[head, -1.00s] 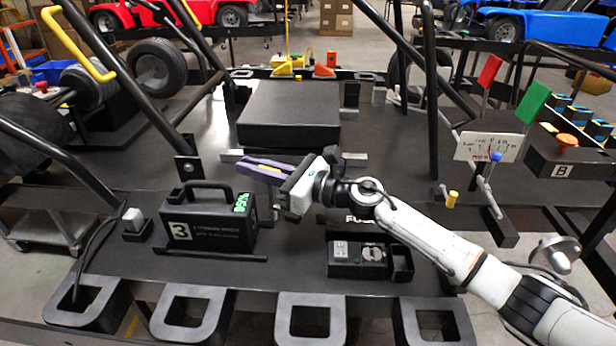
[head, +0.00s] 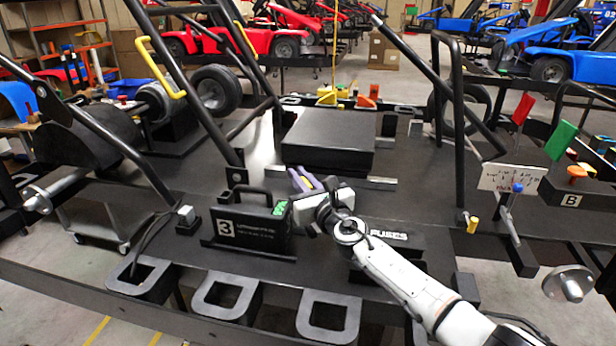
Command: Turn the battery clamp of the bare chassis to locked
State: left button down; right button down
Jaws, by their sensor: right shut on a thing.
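The battery (head: 245,222), a black box with a handle, the number 3 and a green display, stands on the bare chassis deck (head: 225,160). My right gripper (head: 301,180) is just right of the battery's display, its purple fingers pointing up and away. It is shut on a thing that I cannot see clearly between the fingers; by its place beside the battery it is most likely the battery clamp. The clamp's own shape and angle are hidden by the gripper. My left gripper is out of view.
A black seat block (head: 328,138) lies behind the gripper. The FUSES box (head: 388,240) is partly behind my right arm. Slanted black frame tubes (head: 195,85) rise to the left. A panel with red and green flags (head: 510,178) stands to the right.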

aim_at(308, 183)
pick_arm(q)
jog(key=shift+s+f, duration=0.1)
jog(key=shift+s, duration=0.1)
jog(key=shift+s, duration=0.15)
pick_arm(e)
jog(key=c, duration=1.8)
grip_release()
jog(key=shift+c, duration=0.2)
